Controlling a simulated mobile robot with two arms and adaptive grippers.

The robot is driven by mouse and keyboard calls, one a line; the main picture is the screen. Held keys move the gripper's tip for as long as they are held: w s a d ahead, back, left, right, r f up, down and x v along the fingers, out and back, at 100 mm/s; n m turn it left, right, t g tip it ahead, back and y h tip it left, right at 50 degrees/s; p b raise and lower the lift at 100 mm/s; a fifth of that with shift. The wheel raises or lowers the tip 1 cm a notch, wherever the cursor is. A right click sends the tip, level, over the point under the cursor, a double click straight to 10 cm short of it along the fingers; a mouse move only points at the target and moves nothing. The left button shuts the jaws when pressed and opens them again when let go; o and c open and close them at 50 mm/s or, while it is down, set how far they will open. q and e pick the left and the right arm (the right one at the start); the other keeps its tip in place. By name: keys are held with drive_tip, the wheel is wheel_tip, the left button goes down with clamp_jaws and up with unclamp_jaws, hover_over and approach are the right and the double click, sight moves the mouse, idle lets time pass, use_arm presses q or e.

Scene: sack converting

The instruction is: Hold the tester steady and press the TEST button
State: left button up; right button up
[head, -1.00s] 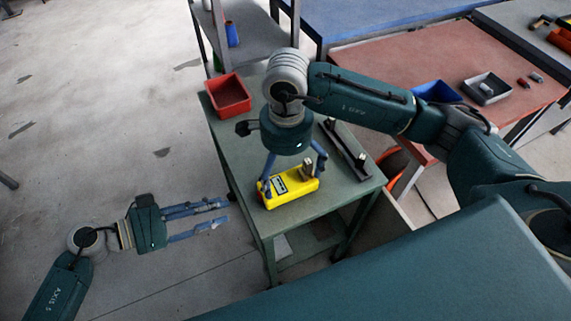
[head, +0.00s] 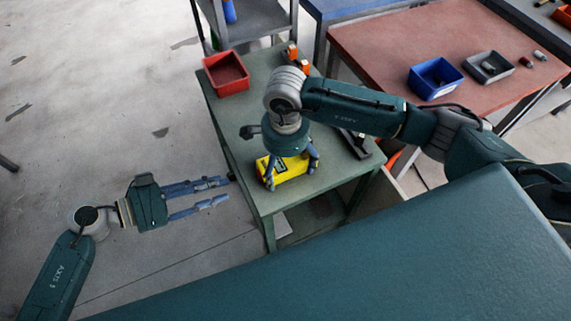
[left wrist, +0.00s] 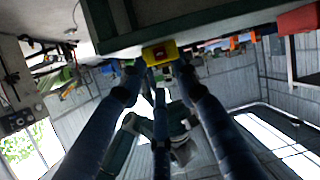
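The yellow tester (head: 292,167) lies on the green table near its front left edge. My right gripper (head: 291,178) points down over it with spread fingers on either side. The palm covers much of its top, and I cannot tell whether the fingers press on it. My left gripper (head: 218,190) is open and empty, left of the table, with its fingers pointing right. In the left wrist view the tester (left wrist: 160,54) shows beyond my spread left fingers (left wrist: 155,75), with a small red spot on its yellow face. No TEST label is readable.
The green table (head: 235,125) also holds a red bin (head: 226,73), small orange items (head: 291,53) and a dark bar-like fixture (head: 356,143) behind my right arm. A red-topped table with a blue bin (head: 435,77) and a grey tray (head: 489,66) stands at right. The floor at left is clear.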

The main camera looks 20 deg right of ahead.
drive_tip(key=c, duration=0.8)
use_arm(q)
clamp_jaws()
use_arm(e)
drive_tip(key=shift+c, duration=0.5)
